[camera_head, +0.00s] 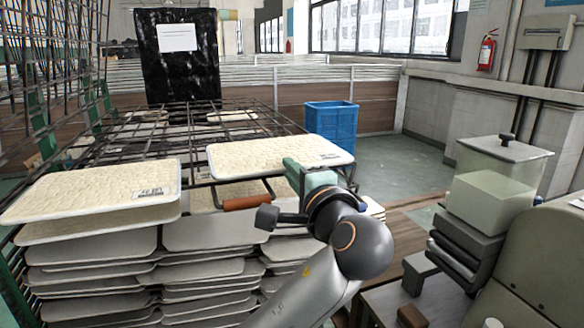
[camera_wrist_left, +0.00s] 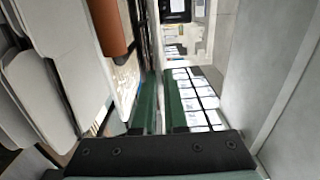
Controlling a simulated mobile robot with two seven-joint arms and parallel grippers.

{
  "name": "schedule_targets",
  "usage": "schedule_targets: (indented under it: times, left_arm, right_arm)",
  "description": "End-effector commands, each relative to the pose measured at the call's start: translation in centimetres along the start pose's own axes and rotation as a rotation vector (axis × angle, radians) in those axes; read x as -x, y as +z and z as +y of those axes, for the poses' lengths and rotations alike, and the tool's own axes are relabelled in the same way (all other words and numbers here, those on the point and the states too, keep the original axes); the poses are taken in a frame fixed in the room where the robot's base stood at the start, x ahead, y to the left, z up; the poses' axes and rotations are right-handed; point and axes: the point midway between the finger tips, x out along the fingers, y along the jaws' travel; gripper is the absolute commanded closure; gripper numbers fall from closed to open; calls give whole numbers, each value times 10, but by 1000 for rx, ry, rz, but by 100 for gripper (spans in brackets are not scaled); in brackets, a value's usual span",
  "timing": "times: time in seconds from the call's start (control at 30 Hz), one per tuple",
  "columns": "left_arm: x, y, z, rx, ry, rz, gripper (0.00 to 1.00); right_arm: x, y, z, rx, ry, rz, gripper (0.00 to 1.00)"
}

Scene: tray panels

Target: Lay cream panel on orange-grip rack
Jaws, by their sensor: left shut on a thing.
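The rack is a dark wire frame (camera_head: 200,132) with an orange grip (camera_head: 247,202) below the panel's near edge. In the left wrist view the orange grip (camera_wrist_left: 108,28) is left of the green fingers (camera_wrist_left: 160,85). I cannot tell whether the panel touches the rack. My right gripper is not seen.
Another cream panel (camera_head: 95,192) tops a stack at the left. Several grey trays (camera_head: 200,270) are piled below the rack. A blue bin (camera_head: 332,127) stands behind it. A bench with a clear container (camera_head: 495,180) is at the right.

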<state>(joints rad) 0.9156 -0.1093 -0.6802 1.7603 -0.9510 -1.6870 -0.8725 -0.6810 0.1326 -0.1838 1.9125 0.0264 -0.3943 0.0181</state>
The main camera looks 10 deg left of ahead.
Motion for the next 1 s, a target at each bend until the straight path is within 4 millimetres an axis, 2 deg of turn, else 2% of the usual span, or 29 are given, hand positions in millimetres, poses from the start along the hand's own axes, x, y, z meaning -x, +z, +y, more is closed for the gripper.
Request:
schedule_targets:
  times: [0.17, 1.0]
  left_arm:
    - [0, 0, 11, 1, -2, 1, 100]
    - [0, 0, 15, 1, -2, 0, 100]
  right_arm:
    - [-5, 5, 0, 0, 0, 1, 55]
    - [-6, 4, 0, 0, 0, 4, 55]
